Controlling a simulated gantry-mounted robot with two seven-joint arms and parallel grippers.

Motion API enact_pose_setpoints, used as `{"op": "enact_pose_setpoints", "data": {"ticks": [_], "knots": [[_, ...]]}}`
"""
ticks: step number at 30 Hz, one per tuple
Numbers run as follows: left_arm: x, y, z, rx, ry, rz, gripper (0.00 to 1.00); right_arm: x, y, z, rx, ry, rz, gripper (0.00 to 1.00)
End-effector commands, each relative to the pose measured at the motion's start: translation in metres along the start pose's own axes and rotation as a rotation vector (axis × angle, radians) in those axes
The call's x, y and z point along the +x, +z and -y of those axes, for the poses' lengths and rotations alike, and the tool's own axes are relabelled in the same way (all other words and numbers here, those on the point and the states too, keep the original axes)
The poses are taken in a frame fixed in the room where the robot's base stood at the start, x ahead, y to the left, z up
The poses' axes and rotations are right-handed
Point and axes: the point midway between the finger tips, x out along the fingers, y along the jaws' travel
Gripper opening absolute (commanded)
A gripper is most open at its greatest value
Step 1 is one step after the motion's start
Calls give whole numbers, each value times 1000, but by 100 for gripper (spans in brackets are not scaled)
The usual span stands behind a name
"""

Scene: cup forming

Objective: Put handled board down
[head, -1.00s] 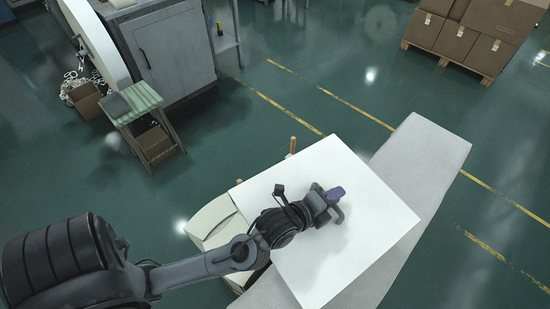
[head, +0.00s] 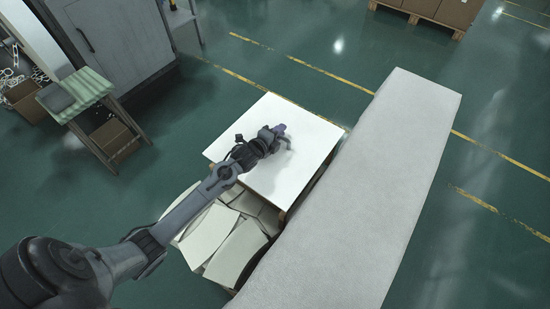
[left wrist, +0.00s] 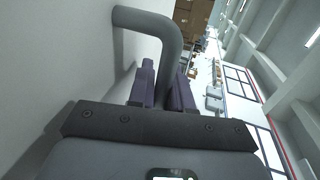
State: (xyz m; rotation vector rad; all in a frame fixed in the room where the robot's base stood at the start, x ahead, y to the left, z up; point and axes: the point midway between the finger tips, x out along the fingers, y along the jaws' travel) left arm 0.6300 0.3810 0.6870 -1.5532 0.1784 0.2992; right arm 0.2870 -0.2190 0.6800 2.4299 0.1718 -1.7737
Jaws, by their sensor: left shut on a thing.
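The handled board is a large white square panel (head: 240,140) in the head view, roughly flat, over the far part of a container of pale sheets. Its grey bent handle (left wrist: 165,30) shows in the left wrist view, with the board's pale face (left wrist: 50,60) to the left. My left gripper (head: 282,130) is at the handle on the board's upper side. Its purple fingers also show in the left wrist view (left wrist: 167,85), shut on the handle. I cannot tell whether the board rests on what is below it. My right gripper is not in view.
Loose pale sheets (head: 238,250) lie in the container nearer me. A long grey-white table (head: 375,190) stands close to the board's right. A small green-topped stand (head: 85,95) and grey cabinet (head: 120,45) are at the left. Cartons (head: 450,12) are at the back. Open green floor lies beyond.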

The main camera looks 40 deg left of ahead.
Motion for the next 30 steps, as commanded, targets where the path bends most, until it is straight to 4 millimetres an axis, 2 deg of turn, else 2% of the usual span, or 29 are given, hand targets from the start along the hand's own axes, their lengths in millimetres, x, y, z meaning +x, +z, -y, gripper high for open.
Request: {"op": "enact_pose_setpoints", "data": {"ticks": [5,9,17,24,30], "knots": [[10,6,-15,-4,-3,5,0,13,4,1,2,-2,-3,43],[16,7,-32,-6,-2,6,0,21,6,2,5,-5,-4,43],[21,6,-49,-4,-3,6,0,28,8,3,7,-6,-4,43],[29,6,-76,-4,-3,6,0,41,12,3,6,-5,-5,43],[30,6,-76,-3,-5,6,0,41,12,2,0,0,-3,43]]}}
